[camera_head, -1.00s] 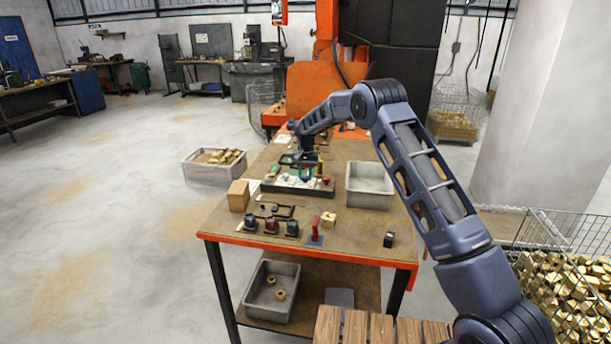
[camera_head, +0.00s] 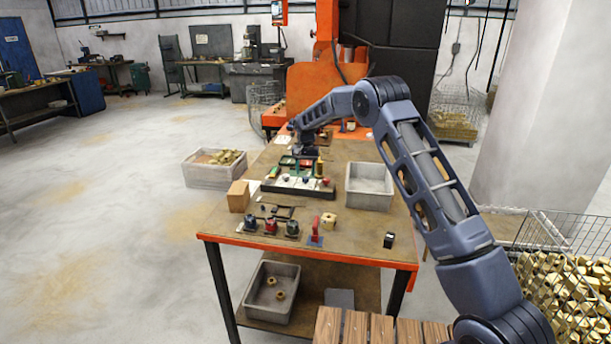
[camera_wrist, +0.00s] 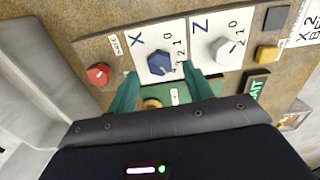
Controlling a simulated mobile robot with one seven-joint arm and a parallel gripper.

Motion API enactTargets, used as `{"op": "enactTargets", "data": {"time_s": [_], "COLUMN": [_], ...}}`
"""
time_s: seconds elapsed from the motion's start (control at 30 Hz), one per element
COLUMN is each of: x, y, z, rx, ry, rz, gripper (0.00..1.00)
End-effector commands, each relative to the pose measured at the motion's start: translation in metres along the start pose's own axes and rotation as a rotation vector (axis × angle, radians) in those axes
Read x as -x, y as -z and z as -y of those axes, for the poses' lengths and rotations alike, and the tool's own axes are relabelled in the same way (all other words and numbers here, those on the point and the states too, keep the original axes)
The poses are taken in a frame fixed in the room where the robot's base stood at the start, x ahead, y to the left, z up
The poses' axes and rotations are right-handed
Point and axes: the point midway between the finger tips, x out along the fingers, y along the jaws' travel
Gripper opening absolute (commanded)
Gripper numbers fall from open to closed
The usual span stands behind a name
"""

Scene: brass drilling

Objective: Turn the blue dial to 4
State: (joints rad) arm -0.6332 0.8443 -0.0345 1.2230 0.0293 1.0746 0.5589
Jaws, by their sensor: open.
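The blue dial (camera_wrist: 160,64) sits on a white plate marked X in the wrist view, with numerals such as 0, 1 and 2 beside it. I cannot read clearly which number it points to. My gripper (camera_wrist: 160,77) is open, its two green fingers on either side of the dial's lower part in the picture. I cannot tell whether they touch it. In the head view my gripper (camera_head: 304,150) is over the far side of the control panel (camera_head: 272,187), its fingers hard to make out.
A white dial (camera_wrist: 227,50) on a Z plate is right of the blue one. A red button (camera_wrist: 99,74) is to its left, and a yellow knob (camera_wrist: 152,103) is below it.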

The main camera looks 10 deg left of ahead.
Motion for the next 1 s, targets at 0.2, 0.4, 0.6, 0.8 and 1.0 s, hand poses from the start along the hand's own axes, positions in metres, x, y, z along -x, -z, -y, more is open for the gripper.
{"op": "enactTargets", "data": {"time_s": [0.2,0.4,0.6,0.8,1.0], "x": [0.043,0.07,0.081,0.082,0.087], "y": [0.001,0.0,0.0,0.0,0.0], "z": [0.0,0.0,0.0,0.0,-0.005], "rx": [0.0,-0.001,0.0,0.0,-0.001], "ry": [0.002,0.001,0.001,0.001,0.003], "rz": [-0.003,-0.001,-0.001,-0.001,-0.004], "gripper": [0.51,0.51,0.51,0.51,0.51]}}
